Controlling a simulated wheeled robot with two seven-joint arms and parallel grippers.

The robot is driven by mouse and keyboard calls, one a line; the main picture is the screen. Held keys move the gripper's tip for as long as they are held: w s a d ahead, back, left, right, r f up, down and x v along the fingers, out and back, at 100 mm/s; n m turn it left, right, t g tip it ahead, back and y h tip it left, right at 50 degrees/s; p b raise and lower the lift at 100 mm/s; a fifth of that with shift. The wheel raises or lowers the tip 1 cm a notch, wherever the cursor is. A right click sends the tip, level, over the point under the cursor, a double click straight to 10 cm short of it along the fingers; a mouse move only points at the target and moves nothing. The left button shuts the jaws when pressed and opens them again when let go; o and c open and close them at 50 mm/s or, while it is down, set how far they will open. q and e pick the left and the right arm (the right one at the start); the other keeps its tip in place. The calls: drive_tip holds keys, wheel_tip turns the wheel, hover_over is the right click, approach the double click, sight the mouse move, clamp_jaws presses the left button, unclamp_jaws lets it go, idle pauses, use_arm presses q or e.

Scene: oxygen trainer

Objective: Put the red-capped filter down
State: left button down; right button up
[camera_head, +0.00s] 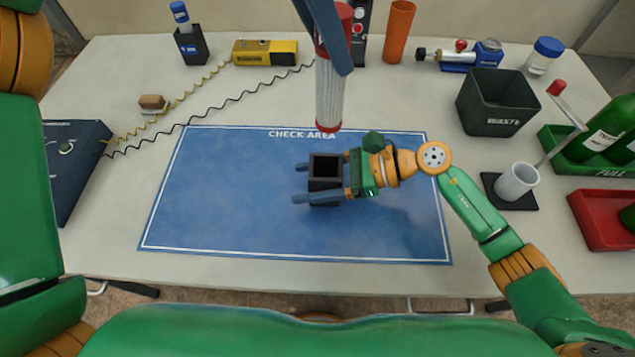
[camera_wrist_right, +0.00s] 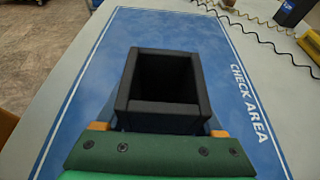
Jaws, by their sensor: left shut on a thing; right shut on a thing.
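The red-capped filter (camera_head: 330,95) is a pale ribbed cylinder with red ends, hanging upright near the back edge of the check area mat (camera_head: 230,200). My left gripper (camera_head: 341,66) comes in from the top and is shut on its upper part. My right gripper (camera_head: 299,183) is shut on a black, square, open-topped holder (camera_head: 325,184) over the right half of the mat. The holder also shows in the right wrist view (camera_wrist_right: 165,108), and its inside looks empty. The filter is apart from the holder, behind it. I cannot tell whether the holder touches the mat.
A black waste bin (camera_head: 495,115), a white cup on a dark stand (camera_head: 517,182) and a red tray (camera_head: 600,222) stand on the right. An orange tube (camera_head: 398,32) and a yellow meter (camera_head: 265,50) stand at the back. The mat's left half is clear.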

use_arm(q)
wheel_tip(320, 180, down, 18)
drive_tip(key=m+g, duration=0.3)
drive_tip(key=m, duration=0.5)
drive_tip(key=shift+m, duration=0.4)
drive_tip(key=shift+c, duration=2.2)
unclamp_jaws()
drive_tip(key=shift+a, duration=0.1)
drive_tip(key=v, duration=1.2)
drive_tip(key=shift+w+a, duration=0.2)
drive_tip(key=shift+w, duration=0.05)
